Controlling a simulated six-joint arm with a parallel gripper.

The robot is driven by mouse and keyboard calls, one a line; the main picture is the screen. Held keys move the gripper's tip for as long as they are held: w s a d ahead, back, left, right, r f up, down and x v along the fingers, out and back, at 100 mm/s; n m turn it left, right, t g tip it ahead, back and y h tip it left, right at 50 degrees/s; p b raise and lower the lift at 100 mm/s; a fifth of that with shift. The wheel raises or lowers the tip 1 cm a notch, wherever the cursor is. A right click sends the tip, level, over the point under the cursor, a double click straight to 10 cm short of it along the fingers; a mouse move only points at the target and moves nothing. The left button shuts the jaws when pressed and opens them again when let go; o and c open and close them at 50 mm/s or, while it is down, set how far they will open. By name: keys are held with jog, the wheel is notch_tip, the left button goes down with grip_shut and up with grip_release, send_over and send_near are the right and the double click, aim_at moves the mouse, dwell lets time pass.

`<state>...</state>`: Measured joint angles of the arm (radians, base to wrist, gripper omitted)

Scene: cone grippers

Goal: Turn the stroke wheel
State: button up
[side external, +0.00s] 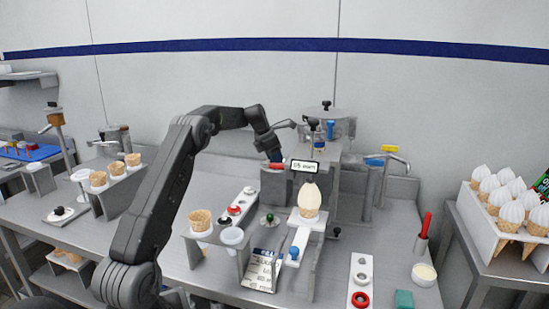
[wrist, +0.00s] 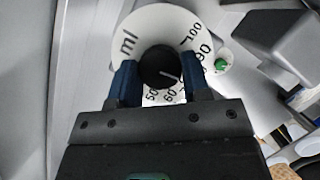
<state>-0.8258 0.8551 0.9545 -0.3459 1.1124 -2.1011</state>
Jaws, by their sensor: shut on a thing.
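The stroke wheel (wrist: 158,66) is a dark round knob with a pale pointer line, in the middle of a white dial (wrist: 144,27). The dial is marked "ml" with numbers that include 50, 60, 90 and 100. The pointer line lies toward the lower right, between the 60 and 90 marks. My gripper (wrist: 159,75) has its two blue fingers on either side of the knob, shut on it. In the side view my gripper (side external: 273,156) points down at the left of the filling machine (side external: 337,185). The wheel is hidden there.
A small display (side external: 305,166) stands right beside my gripper. Below it a cone with a pale top (side external: 309,201) sits in a holder. An empty cone (side external: 201,221) stands in a rack at left. A white rack of filled cones (side external: 505,225) stands at far right.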

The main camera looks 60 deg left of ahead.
jog(key=m+h, duration=0.1)
jog(key=m, duration=0.2)
jog(key=shift+a, duration=0.1)
jog(key=shift+w+a+m+g+h, duration=0.15)
jog(key=shift+m+h, duration=0.25)
jog(key=shift+m, duration=0.65)
jog(key=shift+w+d+m+g+h, duration=0.1)
jog(key=shift+m+g+h, duration=0.25)
jog(key=shift+m, duration=0.7)
jog(key=shift+s+m, duration=0.15)
jog(key=shift+m, duration=0.25)
jog(key=o, duration=0.9)
jog(key=shift+r+n, duration=0.15)
jog(key=shift+n, duration=0.15)
